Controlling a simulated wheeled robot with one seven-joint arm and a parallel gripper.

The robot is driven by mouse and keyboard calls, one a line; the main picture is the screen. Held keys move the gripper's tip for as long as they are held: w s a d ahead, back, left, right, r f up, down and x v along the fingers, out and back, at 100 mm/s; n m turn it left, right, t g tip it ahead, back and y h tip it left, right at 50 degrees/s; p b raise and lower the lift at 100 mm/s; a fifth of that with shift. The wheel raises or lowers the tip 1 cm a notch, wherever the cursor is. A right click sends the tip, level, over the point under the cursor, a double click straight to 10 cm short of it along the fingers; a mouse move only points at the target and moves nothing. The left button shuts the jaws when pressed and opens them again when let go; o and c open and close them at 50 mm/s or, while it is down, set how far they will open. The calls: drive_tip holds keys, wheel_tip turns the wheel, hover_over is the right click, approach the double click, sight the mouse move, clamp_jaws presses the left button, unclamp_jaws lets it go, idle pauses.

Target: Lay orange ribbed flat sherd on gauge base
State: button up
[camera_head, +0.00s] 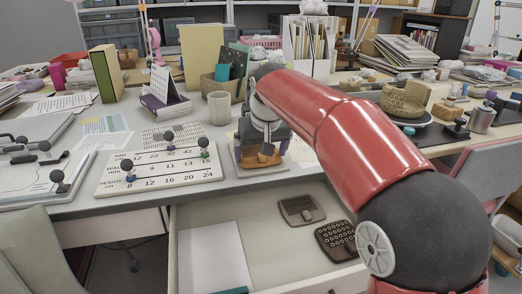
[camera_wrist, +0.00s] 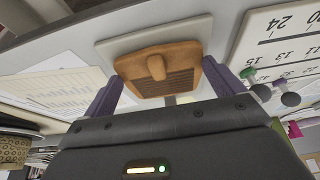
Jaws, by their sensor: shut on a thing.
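The orange ribbed flat sherd (camera_wrist: 182,82) sits between the two purple fingers of my gripper (camera_wrist: 160,88) in the wrist view. The fingers close on its opposite side edges. A rounded orange knob stands up from it and dark ribs cross its face. In the head view the sherd (camera_head: 262,171) shows below my gripper (camera_head: 264,148). A pale flat plate, seemingly the gauge base (camera_wrist: 150,36), lies directly behind and under the sherd; its edge shows in the head view (camera_head: 237,168). I cannot tell whether sherd and plate touch.
A white number board (camera_head: 160,170) with dark-topped pegs lies left of my gripper. A beige cup (camera_head: 219,108) and a basket (camera_head: 214,87) stand behind. An open drawer (camera_head: 265,245) below the table edge holds two brown pieces and white paper. Clutter fills the right side.

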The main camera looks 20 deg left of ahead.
drive_tip(key=shift+f, duration=0.1)
drive_tip(key=o, duration=0.7)
drive_tip(key=shift+s+d+r, duration=0.4)
drive_tip(key=shift+s, duration=0.25)
drive_tip(key=shift+s+d+r, duration=0.4)
drive_tip(key=shift+s+r, duration=0.05)
drive_tip(key=shift+s, duration=0.15)
drive_tip(key=shift+s+d+r, duration=0.4)
drive_tip(key=shift+s, duration=0.25)
drive_tip(key=shift+d, duration=0.1)
